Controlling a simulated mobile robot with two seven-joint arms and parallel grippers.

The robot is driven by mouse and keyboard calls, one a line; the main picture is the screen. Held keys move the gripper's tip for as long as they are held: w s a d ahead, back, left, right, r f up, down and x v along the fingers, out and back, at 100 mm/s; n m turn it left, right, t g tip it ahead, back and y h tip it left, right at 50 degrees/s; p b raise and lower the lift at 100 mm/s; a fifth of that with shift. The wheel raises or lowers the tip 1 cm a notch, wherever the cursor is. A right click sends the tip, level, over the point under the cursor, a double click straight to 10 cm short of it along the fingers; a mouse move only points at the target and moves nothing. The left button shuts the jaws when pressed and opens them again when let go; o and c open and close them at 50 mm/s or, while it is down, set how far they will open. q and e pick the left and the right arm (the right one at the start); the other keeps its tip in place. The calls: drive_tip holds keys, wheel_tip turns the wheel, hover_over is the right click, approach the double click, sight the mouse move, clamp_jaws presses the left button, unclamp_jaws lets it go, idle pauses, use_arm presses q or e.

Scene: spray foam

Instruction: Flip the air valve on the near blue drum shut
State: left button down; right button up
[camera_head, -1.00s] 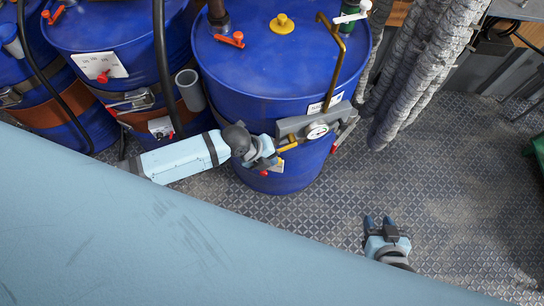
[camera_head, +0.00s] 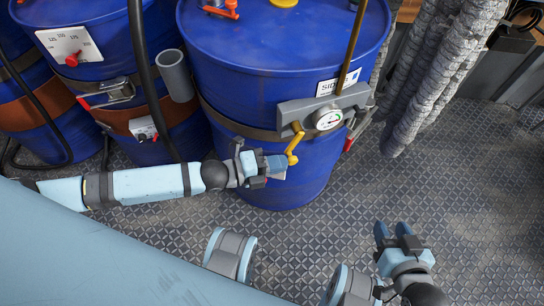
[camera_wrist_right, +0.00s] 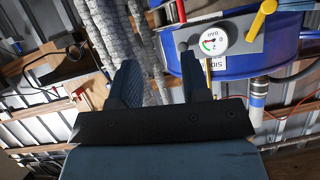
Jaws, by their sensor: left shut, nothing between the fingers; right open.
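The near blue drum (camera_head: 285,60) stands upright at upper centre in the head view. A grey block with a round gauge (camera_head: 328,119) is on its front. The yellow valve lever (camera_head: 294,143) hangs below the block's left end, its lower end bent. My left gripper (camera_head: 278,165) is shut and empty beside the lever's lower end; whether they touch I cannot tell. My right gripper (camera_head: 393,232) is open and empty, above the floor to the drum's lower right. In the right wrist view, the gauge (camera_wrist_right: 213,40) and the yellow lever (camera_wrist_right: 262,18) show beyond the fingers.
More blue drums (camera_head: 90,35) stand at the left, with a black hose (camera_head: 139,75) in front. Grey ribbed hoses (camera_head: 440,70) hang right of the near drum. The patterned floor (camera_head: 470,190) is clear at the right. A brass pipe (camera_head: 351,45) rises from the gauge block.

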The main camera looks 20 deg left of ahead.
use_arm(q)
drive_tip(key=t+h+b, duration=0.1)
drive_tip(key=b, duration=0.1)
drive_tip(key=w+d+f+t+h+b, duration=0.1)
drive_tip(key=h+b, duration=0.1)
drive_tip(key=w+d+f+h+b, duration=0.1)
drive_tip(key=b, duration=0.1)
drive_tip(key=shift+d+m+t+b, duration=0.2)
drive_tip(key=shift+m+t+b, duration=0.1)
drive_tip(key=shift+t, duration=0.1)
use_arm(e)
drive_tip(key=w+a+r+t+y, duration=0.2)
drive_tip(key=a+r+t+y, duration=0.3)
drive_tip(key=r, duration=0.6)
drive_tip(key=shift+a+t, duration=0.15)
drive_tip(key=shift+t, duration=0.15)
drive_tip(key=shift+w+r, duration=0.1)
use_arm(q)
drive_tip(key=shift+a, duration=0.1)
